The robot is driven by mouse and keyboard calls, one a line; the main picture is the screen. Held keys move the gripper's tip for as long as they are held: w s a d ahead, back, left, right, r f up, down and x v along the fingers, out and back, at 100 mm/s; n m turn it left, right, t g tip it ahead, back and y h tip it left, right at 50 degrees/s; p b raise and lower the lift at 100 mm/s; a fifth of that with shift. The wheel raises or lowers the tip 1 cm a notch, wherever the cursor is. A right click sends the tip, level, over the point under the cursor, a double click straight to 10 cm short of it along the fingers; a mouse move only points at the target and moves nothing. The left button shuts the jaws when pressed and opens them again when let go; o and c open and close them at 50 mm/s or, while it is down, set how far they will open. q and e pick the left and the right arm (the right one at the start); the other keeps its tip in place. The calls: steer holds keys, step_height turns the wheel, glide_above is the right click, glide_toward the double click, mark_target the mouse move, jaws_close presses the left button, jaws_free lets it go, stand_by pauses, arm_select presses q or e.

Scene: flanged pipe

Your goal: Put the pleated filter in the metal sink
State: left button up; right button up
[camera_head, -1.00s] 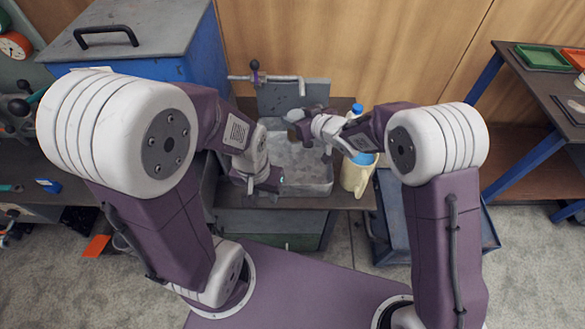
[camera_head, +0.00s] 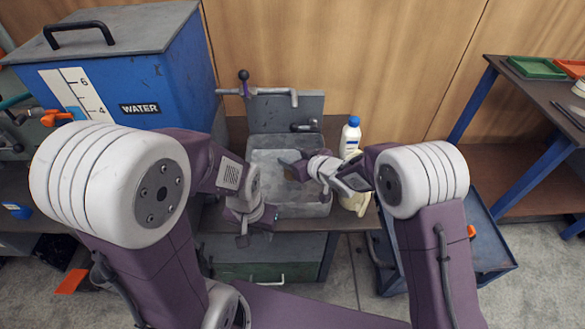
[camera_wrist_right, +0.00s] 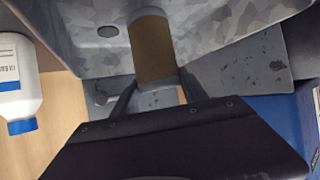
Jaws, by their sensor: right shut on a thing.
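The metal sink (camera_head: 300,202) is a grey speckled basin in the bench at the centre of the head view. The pleated filter, a brown cylinder (camera_wrist_right: 152,48), is in my right gripper (camera_wrist_right: 157,88). In the head view my right gripper (camera_head: 301,170) is over the sink basin, and the filter shows only as a small brown patch there. Whether the filter touches the sink (camera_wrist_right: 225,35) cannot be told. My left gripper (camera_head: 245,230) is at the sink's front left corner, pointing down; its jaw opening is unclear.
A white bottle with a blue cap (camera_head: 350,138) stands right of the sink, with a cream container (camera_head: 354,196) in front of it. A tap (camera_head: 272,92) is behind the sink. A blue water tank (camera_head: 135,85) stands at the left. A blue trolley (camera_head: 480,245) is at the right.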

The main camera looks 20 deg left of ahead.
step_height(320, 180, down, 3)
steer(key=shift+f+b, duration=0.2)
steer(key=shift+b, duration=0.4)
steer(key=shift+f, duration=0.15)
steer(key=o, duration=1.4)
steer(key=shift+f, duration=0.1)
steer(key=shift+o, duration=0.2)
